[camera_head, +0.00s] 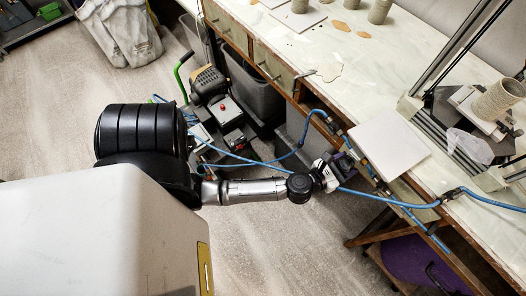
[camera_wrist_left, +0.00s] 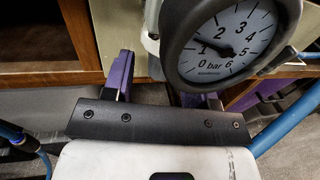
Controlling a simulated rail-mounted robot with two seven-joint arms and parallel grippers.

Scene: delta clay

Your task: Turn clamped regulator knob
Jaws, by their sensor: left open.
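A round pressure gauge (camera_wrist_left: 228,42) with a dark rim and a white face marked in bar fills the upper right of the left wrist view. A pale upright part (camera_wrist_left: 152,30) stands just left of it. I cannot make out the knob clearly in either view. My left gripper (camera_wrist_left: 163,75) is open, its purple fingers below and left of the gauge, with nothing visibly held between them. In the head view my left gripper (camera_head: 346,168) is at the bench's front edge, covering part of the fittings there. My right gripper is out of view.
Blue hoses (camera_head: 400,203) run along the front of the workbench (camera_head: 408,80). A pale square board (camera_head: 388,146) lies on top near the gripper. A compressor (camera_head: 208,84) and grey bin (camera_head: 250,88) stand left of the bench. The floor (camera_head: 270,240) below the arm is clear.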

